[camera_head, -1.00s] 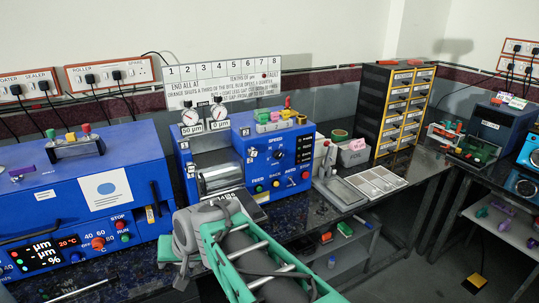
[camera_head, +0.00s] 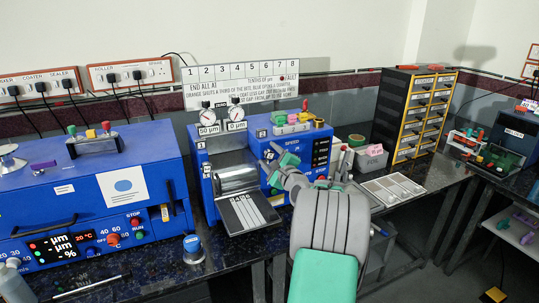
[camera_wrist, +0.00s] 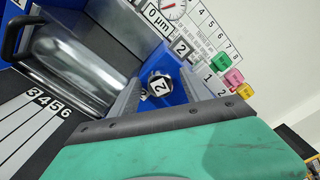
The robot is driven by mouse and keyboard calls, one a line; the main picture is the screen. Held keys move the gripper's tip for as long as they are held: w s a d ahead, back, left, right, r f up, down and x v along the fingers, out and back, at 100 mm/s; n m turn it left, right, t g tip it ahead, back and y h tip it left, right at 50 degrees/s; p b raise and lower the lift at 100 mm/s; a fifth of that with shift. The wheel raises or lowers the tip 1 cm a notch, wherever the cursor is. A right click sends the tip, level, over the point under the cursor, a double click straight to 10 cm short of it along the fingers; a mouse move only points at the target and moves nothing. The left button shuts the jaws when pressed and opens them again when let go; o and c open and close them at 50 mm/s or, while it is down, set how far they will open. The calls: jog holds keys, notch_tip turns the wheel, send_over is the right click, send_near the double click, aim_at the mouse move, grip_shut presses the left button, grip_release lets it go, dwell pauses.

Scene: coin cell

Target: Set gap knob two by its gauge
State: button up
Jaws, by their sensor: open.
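In the head view my gripper (camera_head: 268,160) is at the front of the machine and hides the knob. Above are two dial gauges: the left gauge (camera_head: 208,116) is labelled 50 µm, the right gauge (camera_head: 236,114) 0 µm. The right gauge also shows partly in the wrist view (camera_wrist: 172,9), near a "2" label (camera_wrist: 182,48).
A shiny metal roller (camera_wrist: 75,65) and a slotted plate (camera_head: 248,211) lie left of my gripper. A large blue coater (camera_head: 90,195) stands left. Coloured blocks (camera_head: 291,119) sit on top of the roller machine. A drawer cabinet (camera_head: 415,112) stands right.

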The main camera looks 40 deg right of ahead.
jog(key=shift+w, duration=0.1)
jog(key=shift+c, duration=0.2)
grip_shut()
dwell(0.4)
